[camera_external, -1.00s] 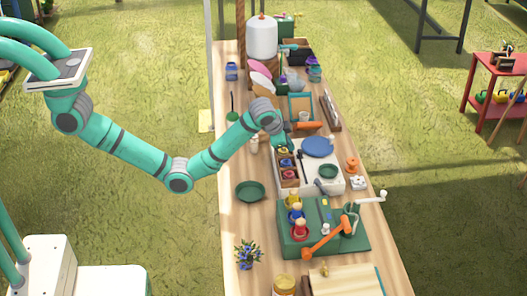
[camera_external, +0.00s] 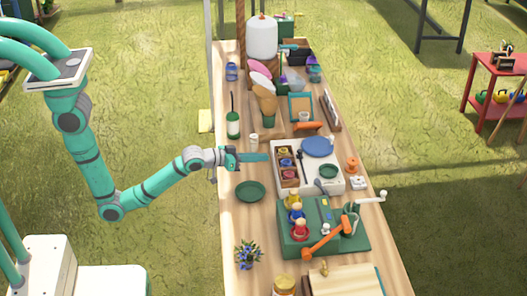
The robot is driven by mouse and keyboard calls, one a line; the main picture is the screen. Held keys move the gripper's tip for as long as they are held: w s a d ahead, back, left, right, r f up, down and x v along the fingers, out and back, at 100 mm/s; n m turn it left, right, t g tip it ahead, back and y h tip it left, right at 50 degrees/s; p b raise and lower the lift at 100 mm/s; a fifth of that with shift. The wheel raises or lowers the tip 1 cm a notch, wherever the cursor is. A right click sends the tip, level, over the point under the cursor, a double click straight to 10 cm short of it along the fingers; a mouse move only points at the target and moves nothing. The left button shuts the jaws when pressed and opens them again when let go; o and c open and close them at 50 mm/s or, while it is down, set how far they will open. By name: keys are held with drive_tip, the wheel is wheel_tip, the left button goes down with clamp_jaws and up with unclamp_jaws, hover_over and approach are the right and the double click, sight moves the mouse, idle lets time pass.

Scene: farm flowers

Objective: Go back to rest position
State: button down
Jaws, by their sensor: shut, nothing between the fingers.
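My teal arm reaches in from the left, its elbow low beside the table. My gripper (camera_external: 265,157) is over the left part of the long wooden table (camera_external: 228,212), pointing right, just left of the white tray. Its fingers look closed together with nothing held between them. Gaps between the gripper and the table top are hard to judge from this view.
Close by are a green bottle (camera_external: 233,124), a dark green dish (camera_external: 251,191), the white tray (camera_external: 309,185) with small colored pots, and a green board (camera_external: 290,243) with figures. Blue flowers (camera_external: 248,254) stand nearer.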

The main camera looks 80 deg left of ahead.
drive_tip(key=s+d+f, duration=0.1)
drive_tip(key=s+f, duration=0.2)
drive_tip(key=s, duration=0.2)
drive_tip(key=s+d+f+m+h, duration=0.1)
drive_tip(key=s+d+f, duration=0.1)
drive_tip(key=s, duration=0.3)
drive_tip(key=s+d+f+m+h, duration=0.1)
drive_tip(key=s+f, duration=0.2)
drive_tip(key=s, duration=0.2)
drive_tip(key=shift+s+d+f+t, duration=0.1)
drive_tip(key=shift+d+f+t, duration=0.05)
drive_tip(key=shift+f+t, duration=0.2)
drive_tip(key=s+d+m, duration=0.1)
drive_tip(key=s, duration=1.4)
drive_tip(key=s+d+r+m+h, duration=0.1)
drive_tip(key=s+m, duration=0.1)
drive_tip(key=s, duration=1.2)
drive_tip(key=shift+s+d+r, duration=0.25)
drive_tip(key=shift+s+d, duration=0.05)
drive_tip(key=shift+s, duration=0.1)
